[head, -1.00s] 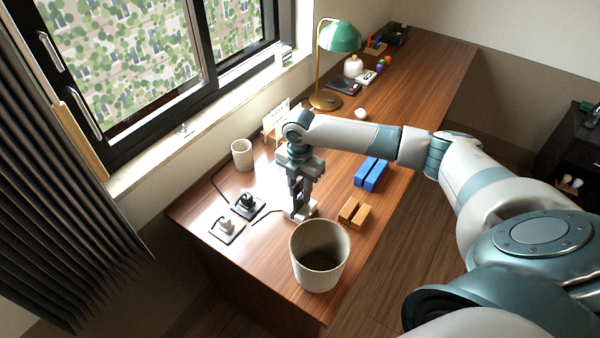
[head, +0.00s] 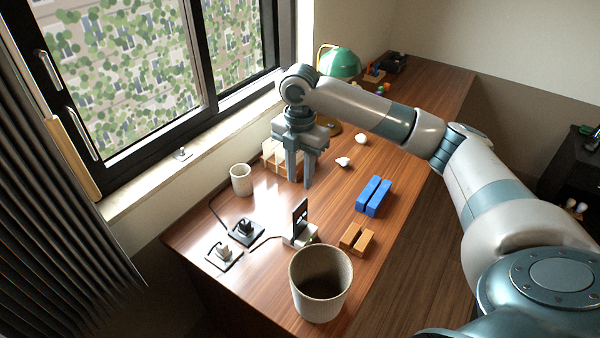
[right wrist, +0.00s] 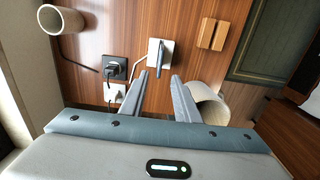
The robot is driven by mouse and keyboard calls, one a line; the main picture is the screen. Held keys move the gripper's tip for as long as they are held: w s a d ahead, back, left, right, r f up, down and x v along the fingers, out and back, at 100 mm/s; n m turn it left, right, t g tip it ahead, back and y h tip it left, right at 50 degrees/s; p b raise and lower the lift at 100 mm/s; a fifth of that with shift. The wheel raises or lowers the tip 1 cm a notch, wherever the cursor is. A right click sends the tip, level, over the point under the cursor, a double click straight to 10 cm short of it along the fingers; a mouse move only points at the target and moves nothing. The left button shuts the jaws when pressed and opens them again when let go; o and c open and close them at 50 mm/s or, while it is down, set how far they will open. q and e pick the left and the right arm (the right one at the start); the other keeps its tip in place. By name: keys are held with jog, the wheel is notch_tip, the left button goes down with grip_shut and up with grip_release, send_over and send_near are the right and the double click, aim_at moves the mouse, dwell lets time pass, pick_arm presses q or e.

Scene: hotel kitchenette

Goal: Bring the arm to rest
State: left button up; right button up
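My right gripper (head: 299,184) hangs fingers down above the desk, behind the dark phone-like device (head: 299,216). Its two fingers are apart with nothing between them, as the right wrist view (right wrist: 158,77) also shows. The dark device stands upright on a small white stand (head: 297,241), clear of the fingers. In the right wrist view the device (right wrist: 160,58) lies beyond the fingertips, on its pale stand (right wrist: 153,48). My right arm reaches in from the right, bent over the desk. My left gripper is not in view.
A wooden desk (head: 410,130) holds a large ribbed bin (head: 320,285), a cup (head: 241,180), two sockets with plugs (head: 246,231), blue blocks (head: 373,196), wooden blocks (head: 357,239) and a green lamp (head: 340,63). A wooden rack (head: 270,155) stands behind the gripper.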

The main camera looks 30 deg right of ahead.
jog(key=shift+r, duration=0.7)
jog(key=shift+r, duration=0.1)
